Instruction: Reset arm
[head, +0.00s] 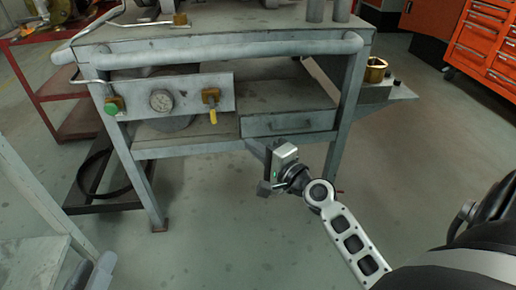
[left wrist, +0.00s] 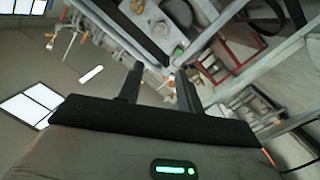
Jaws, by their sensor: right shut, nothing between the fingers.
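My right gripper (head: 266,188) shows in the head view at the end of my white arm, which comes in from the lower right. It is shut and empty, in front of the workbench's right side and below its drawer (head: 290,123). My left gripper (left wrist: 158,78) shows in the left wrist view. Its two dark fingers stand apart with nothing held between them. I cannot make out the left gripper in the head view.
A red shelf (head: 60,87) stands left, an orange tool cabinet (head: 484,43) right. Floor in front is clear.

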